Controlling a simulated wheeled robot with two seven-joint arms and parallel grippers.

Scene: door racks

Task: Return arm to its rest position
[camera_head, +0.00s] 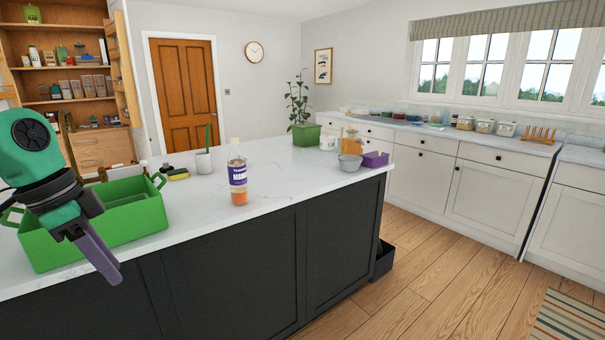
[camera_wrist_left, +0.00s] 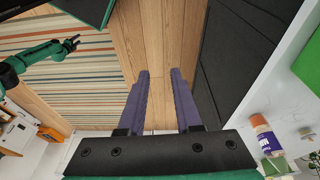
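My left arm (camera_head: 40,160) is green and black and comes in from the left in the head view. Its gripper (camera_head: 112,280) points down in front of the green crate, with its purple fingers beside the island's dark front. In the left wrist view the left gripper (camera_wrist_left: 160,75) is open, with two purple fingers apart and only wooden floor seen between them. A green arm with a small dark gripper (camera_wrist_left: 70,43) at the left of the wrist view looks like my right one. It is too small to tell its finger state.
The green crate (camera_head: 146,218) stands on the white island top (camera_head: 200,222).

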